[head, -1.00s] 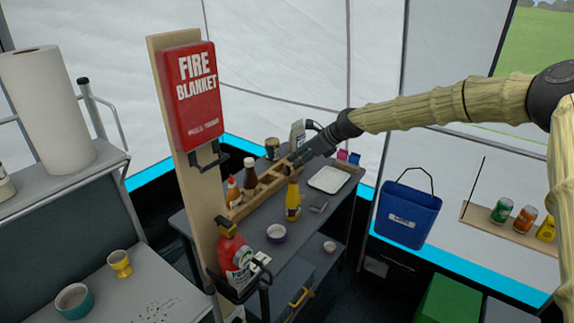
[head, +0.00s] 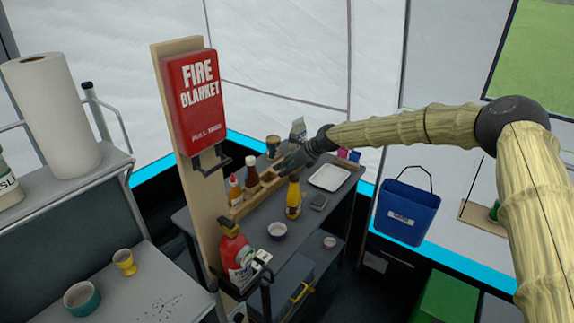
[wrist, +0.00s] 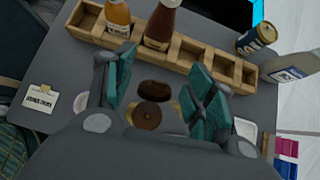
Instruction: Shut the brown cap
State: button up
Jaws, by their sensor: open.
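A yellow bottle (head: 293,203) stands upright on the grey table, its dark brown top just below my gripper (head: 283,168). In the wrist view, the brown cap (wrist: 147,116) shows as a round brown disc, and a second brown disc (wrist: 154,88), which looks like its raised lid, stands just behind it. My gripper (wrist: 163,88) is open, with one teal finger to each side of the cap. Nothing is held. Whether a finger touches the lid cannot be told. Most of the bottle's body is hidden in the wrist view.
A wooden divided rack (wrist: 188,50) holding sauce bottles lies behind the cap. A white tray (head: 329,178), a purple-based bowl (head: 277,231) and a dark can (head: 273,147) are on the table. The fire blanket post (head: 197,100) stands to the left.

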jog(key=shift+c, duration=0.3)
jog(key=c, duration=1)
